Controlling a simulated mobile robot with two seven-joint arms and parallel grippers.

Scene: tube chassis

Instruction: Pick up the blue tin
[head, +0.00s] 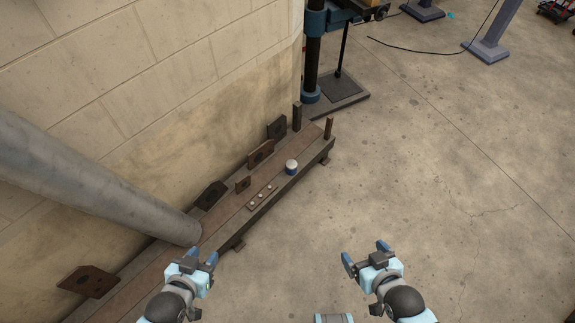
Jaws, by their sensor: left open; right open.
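The blue tin (291,167) is a small round tin with a pale top and a blue side. It stands upright on the long low bench (218,221) along the wall, near the bench's far right part. My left gripper (202,257) is open and empty at the lower left, nearer to me than the tin and to its left. My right gripper (365,254) is open and empty at the lower right, over the floor, nearer to me than the tin and to its right. Neither gripper touches the tin.
A small strip with pale round studs (262,197) lies on the bench beside the tin. Several dark plates (260,153) stand along the wall side. A thick grey pipe (90,178) slants across the left. A drill-press-like stand (335,92) is behind. Floor to the right is clear.

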